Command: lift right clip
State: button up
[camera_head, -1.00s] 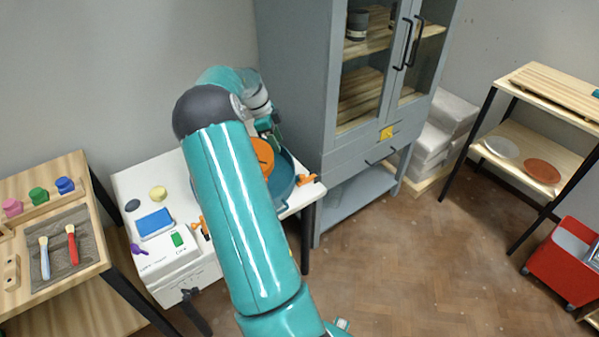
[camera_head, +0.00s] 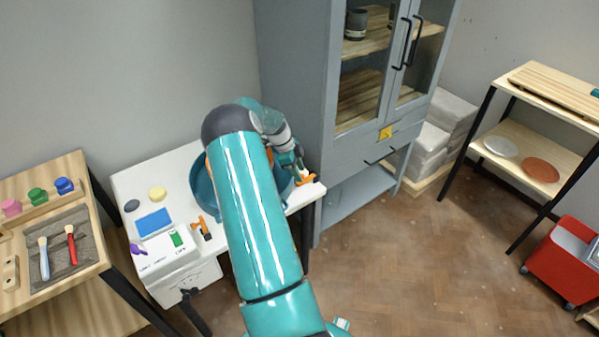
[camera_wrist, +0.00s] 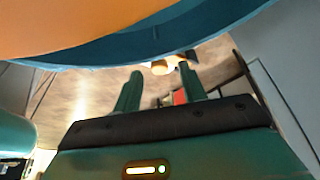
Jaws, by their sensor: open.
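The right clip (camera_head: 308,181) is orange and sits at the right edge of the white table, beside the teal basin (camera_head: 200,190). My gripper (camera_head: 300,172) is open and close to it in the head view, partly hidden by my arm. In the wrist view my two fingers (camera_wrist: 160,72) are spread apart, with an orange-yellow piece, likely the right clip (camera_wrist: 159,67), just beyond and between the tips. I cannot tell whether they touch. A second orange clip (camera_head: 203,228) with a dark part is on the left of the basin.
The basin's blue rim (camera_wrist: 150,45) and an orange surface (camera_wrist: 70,25) fill the top of the wrist view, close above the fingers. The grey cabinet (camera_head: 300,90) stands just right of the table. A blue sponge (camera_head: 154,222) lies on the table's left.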

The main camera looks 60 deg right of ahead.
jog(key=shift+s+f, duration=0.2)
jog(key=shift+f, duration=0.3)
jog(key=shift+c, duration=0.2)
grip_shut()
jog(key=shift+d, duration=0.1)
